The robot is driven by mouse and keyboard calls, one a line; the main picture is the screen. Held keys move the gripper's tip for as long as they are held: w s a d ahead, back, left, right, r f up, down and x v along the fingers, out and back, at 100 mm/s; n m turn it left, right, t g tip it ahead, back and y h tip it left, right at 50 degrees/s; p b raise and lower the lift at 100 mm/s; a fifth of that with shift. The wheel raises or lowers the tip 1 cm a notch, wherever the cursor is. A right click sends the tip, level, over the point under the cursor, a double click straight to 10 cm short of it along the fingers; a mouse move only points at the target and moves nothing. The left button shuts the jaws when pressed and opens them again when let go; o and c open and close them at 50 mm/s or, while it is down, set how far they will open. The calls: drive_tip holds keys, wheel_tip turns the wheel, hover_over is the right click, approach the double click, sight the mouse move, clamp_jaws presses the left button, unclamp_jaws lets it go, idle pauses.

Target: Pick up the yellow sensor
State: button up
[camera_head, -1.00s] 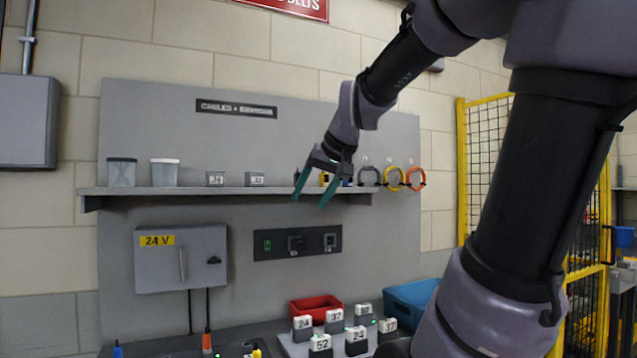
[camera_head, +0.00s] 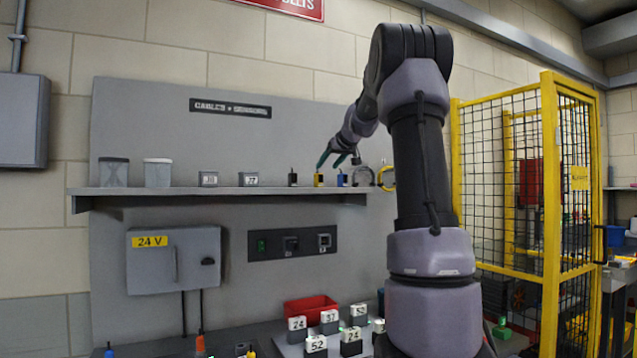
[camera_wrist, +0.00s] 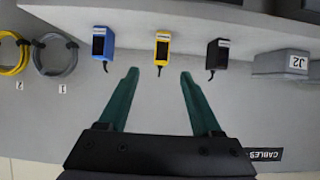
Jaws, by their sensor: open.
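The yellow sensor (camera_head: 318,180) stands on the grey wall shelf, between a black sensor (camera_head: 293,179) and a blue sensor (camera_head: 341,179). In the wrist view the yellow sensor (camera_wrist: 162,48) shows at the top centre, with a short cable toward me. My gripper (camera_head: 337,160) is at the shelf, above and close to the sensors. Its green fingers (camera_wrist: 158,85) are open and empty in the wrist view. The yellow sensor lies beyond the fingertips, in line with the gap between them. The blue sensor (camera_wrist: 104,43) and black sensor (camera_wrist: 218,55) lie to either side.
Coiled cables hang at the shelf's right end, a grey one (camera_head: 363,177) and a yellow one (camera_head: 387,178). Small grey boxes (camera_head: 248,179) and two bins (camera_head: 157,172) stand left on the shelf (camera_head: 180,191). A yellow mesh fence (camera_head: 547,200) is at right.

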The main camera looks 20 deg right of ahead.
sight(319, 177)
drive_tip(key=x, duration=0.9)
drive_tip(key=shift+w+f, duration=0.2)
drive_tip(key=shift+c, duration=0.3)
clamp_jaws()
